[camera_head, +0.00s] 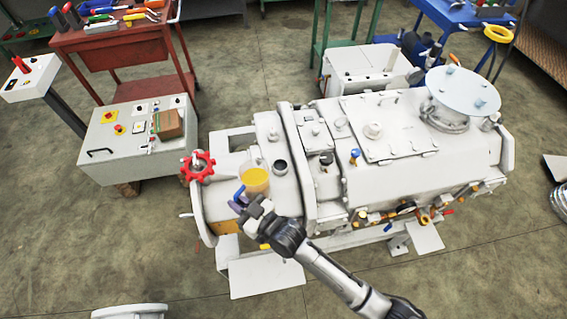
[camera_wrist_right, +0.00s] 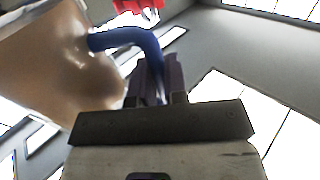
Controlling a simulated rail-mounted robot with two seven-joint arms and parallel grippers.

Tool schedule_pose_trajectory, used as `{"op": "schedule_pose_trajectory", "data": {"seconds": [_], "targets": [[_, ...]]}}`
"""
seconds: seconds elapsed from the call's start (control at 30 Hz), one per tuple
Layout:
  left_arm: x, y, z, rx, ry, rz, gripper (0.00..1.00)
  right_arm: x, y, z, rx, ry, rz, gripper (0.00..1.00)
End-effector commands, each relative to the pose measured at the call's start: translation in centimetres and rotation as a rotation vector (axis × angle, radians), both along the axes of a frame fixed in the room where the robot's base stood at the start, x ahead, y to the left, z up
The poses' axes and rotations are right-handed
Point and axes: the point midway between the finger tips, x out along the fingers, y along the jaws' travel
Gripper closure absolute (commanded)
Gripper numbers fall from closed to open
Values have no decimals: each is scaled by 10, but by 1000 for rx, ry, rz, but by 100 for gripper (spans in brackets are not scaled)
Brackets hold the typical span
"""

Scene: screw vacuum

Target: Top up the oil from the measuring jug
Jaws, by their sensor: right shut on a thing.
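The measuring jug (camera_head: 257,181) holds yellow oil and has a blue handle. My right gripper (camera_head: 239,203) is shut on that handle, above the left end of the big white vacuum pump (camera_head: 375,135). The wrist view shows the jug (camera_wrist_right: 60,65) at the left and its blue handle (camera_wrist_right: 135,40) between the purple-grey fingers of the right gripper (camera_wrist_right: 160,78). A short round port with a dark top (camera_head: 280,167) stands on the pump just right of the jug, apart from it. My left gripper is not in view.
A red handwheel (camera_head: 198,167) is close left of the jug. A control box (camera_head: 137,140) with a brown carton (camera_head: 168,124) stands further left. A red tool cart (camera_head: 115,40) is behind. Open floor lies in front.

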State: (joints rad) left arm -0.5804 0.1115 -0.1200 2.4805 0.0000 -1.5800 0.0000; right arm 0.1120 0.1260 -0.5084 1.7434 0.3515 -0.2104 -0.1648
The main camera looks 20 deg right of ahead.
Motion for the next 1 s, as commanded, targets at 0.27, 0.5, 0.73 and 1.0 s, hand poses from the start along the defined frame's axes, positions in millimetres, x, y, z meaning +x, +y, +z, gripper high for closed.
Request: {"op": "schedule_pose_trajectory", "data": {"seconds": [0.27, 0.5, 0.73, 1.0], "targets": [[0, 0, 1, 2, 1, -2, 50, 1, -1, 5, 20, 8, -2, 100], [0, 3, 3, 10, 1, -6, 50, 4, -6, 16, 95, 56, -3, 100], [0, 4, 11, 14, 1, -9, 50, 9, -13, 35, 193, 119, -2, 100], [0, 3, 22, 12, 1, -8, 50, 15, -22, 59, 305, 193, -1, 100]]}}
